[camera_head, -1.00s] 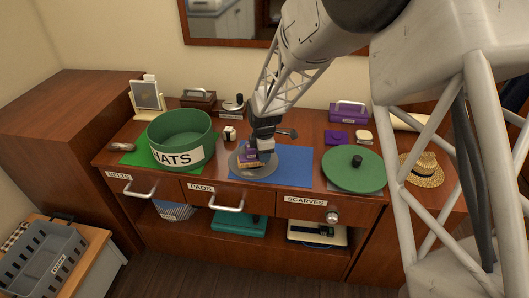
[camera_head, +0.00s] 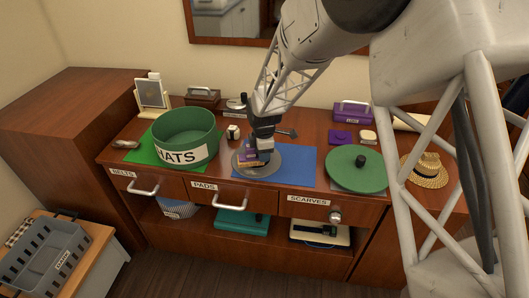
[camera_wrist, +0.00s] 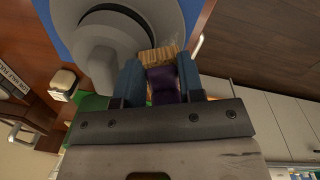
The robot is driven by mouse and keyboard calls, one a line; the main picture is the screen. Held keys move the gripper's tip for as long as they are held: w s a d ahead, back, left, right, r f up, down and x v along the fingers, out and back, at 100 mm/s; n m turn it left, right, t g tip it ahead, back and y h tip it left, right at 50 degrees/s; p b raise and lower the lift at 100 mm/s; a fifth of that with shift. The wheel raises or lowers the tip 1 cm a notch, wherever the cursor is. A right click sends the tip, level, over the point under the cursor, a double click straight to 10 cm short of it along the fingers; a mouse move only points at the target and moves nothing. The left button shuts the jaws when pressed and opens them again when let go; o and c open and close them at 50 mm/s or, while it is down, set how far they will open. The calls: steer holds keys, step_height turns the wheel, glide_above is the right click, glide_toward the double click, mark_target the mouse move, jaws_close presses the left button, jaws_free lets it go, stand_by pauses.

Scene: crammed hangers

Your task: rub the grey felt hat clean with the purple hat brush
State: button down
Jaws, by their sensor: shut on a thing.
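The grey felt hat (camera_head: 277,164) lies on the blue mat on the dresser top, and in the wrist view its brim and crown (camera_wrist: 95,68) fill the upper left. My gripper (camera_head: 262,143) is shut on the purple hat brush (camera_head: 246,154), above the hat. In the wrist view the brush's purple handle (camera_wrist: 162,84) sits between my two blue-grey fingers (camera_wrist: 161,82). Its tan bristles (camera_wrist: 160,57) lie over the hat's brim beside the crown; whether they touch it I cannot tell. My gripper hides part of the hat in the head view.
The green HATS box (camera_head: 186,136) stands open left of the hat, with its round green lid (camera_head: 350,171) to the right. A purple box (camera_head: 352,114) and purple pouch (camera_head: 341,137) are behind. A straw hat (camera_head: 425,167) lies at the far right. The blue mat (camera_head: 301,170) has bare room.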

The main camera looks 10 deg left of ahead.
steer(key=shift+g, duration=0.5)
steer(key=s+f, duration=0.1)
steer(key=f, duration=0.2)
steer(key=s+f, duration=0.1)
steer(key=f, duration=0.1)
steer(key=shift+s+d, duration=0.35)
steer(key=shift+d, duration=0.05)
steer(key=shift+w+d+h, duration=0.15)
steer(key=shift+w+d, duration=0.05)
steer(key=shift+d, duration=0.3)
steer(key=shift+w+d+h, duration=0.15)
steer(key=shift+d, duration=0.35)
steer(key=shift+w+d+f, duration=0.1)
steer(key=shift+w+f, duration=0.05)
steer(key=shift+f, duration=0.05)
steer(key=shift+a+r, duration=0.2)
steer(key=shift+r, duration=0.15)
steer(key=shift+w+a+r, duration=0.1)
steer(key=shift+w+a, duration=0.05)
steer(key=shift+a, duration=0.05)
steer(key=shift+w+a, duration=0.25)
steer(key=shift+a, duration=0.3)
steer(key=shift+w+a, duration=0.25)
steer(key=shift+a, duration=0.25)
steer(key=shift+d, duration=0.1)
steer(key=shift+d, duration=0.9)
